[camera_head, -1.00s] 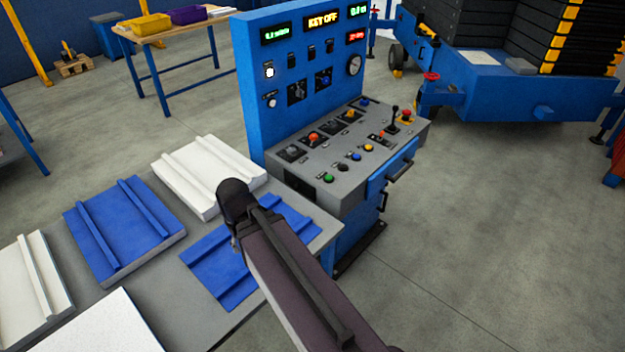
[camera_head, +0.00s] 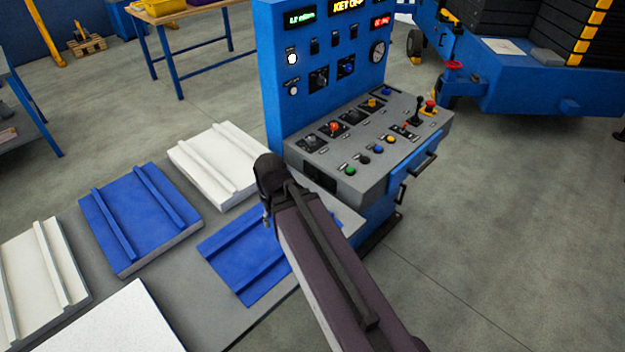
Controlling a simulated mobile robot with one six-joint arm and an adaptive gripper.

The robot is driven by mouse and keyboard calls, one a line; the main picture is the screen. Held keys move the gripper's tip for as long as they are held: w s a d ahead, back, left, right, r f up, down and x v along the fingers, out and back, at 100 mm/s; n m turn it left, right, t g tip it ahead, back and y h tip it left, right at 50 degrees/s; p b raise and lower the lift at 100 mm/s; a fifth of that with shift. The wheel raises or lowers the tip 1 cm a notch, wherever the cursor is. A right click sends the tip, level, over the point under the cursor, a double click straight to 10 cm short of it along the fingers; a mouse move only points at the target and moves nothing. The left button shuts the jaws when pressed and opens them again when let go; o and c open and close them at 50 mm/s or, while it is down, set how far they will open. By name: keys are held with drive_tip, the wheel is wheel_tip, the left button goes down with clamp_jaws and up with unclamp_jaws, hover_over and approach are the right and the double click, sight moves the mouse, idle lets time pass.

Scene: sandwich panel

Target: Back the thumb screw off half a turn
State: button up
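I cannot pick out a thumb screw in this view. A blue control console (camera_head: 272,75) stands at the upper middle, with a sloped grey desk (camera_head: 345,178) of knobs, buttons and a joystick (camera_head: 416,110). My dark arm reaches up from the bottom right to a rounded black joint in front of the console's left corner. My gripper does not show; the arm's far part is hidden behind and below that joint.
A grey table (camera_head: 215,318) at lower left holds white and blue ribbed panels (camera_head: 140,215). A blue machine (camera_head: 530,90) with a red knob (camera_head: 453,65) stands at upper right. A blue-legged bench (camera_head: 190,15) is behind. Floor at right is clear.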

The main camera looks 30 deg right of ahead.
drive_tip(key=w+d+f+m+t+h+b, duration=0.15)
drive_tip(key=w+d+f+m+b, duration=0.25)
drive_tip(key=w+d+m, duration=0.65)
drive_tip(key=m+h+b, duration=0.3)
approach(316, 178)
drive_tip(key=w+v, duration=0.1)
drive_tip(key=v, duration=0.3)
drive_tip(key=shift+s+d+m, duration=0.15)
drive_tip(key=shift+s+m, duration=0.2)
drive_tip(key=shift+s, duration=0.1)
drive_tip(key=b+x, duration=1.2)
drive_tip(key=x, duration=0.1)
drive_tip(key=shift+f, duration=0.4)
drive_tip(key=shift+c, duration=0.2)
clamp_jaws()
